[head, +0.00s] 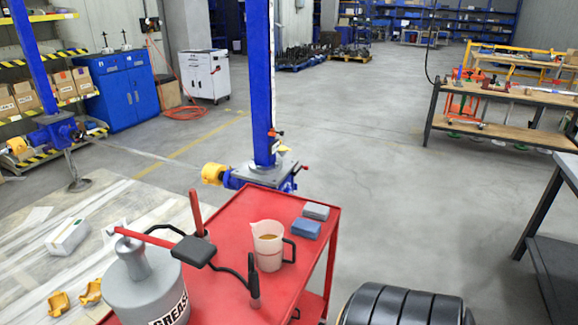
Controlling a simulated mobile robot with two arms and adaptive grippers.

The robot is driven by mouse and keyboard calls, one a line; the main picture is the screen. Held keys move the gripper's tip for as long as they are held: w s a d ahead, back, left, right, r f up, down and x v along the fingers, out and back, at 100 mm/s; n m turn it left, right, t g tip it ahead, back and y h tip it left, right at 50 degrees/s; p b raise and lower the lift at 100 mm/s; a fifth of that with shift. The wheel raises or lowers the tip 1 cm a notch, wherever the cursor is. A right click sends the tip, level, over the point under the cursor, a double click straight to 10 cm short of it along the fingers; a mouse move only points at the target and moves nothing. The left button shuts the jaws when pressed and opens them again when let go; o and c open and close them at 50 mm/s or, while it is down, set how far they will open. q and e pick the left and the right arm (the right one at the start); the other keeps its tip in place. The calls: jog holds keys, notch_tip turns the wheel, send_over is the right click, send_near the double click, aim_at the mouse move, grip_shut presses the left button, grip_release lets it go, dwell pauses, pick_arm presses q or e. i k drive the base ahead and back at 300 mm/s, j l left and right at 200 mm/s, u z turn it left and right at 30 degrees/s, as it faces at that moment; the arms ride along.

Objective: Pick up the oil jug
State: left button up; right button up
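The oil jug (268,252) is a pale translucent pitcher with amber liquid inside and a black handle on its right side. It stands upright on the red cart top (235,213), near the cart's right side. Neither of my grippers shows in the head view. Nothing is seen holding the jug.
A grey grease bucket (145,290) with a red-handled pump and black hose stands left of the jug. Two small blue-grey blocks (308,222) lie behind it to the right. Dark ribbed rings (400,308) sit at the bottom right. A blue screw jack column (262,90) rises behind the cart.

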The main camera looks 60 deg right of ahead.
aim_at(269, 235)
jog(key=z, duration=1.75)
jog(key=k+l+u, duration=0.1)
jog(key=u, duration=2.35)
jog(key=j+z, duration=0.1)
jog(key=z, duration=2.15)
jog(key=j+z, duration=0.4)
jog(key=j, duration=1)
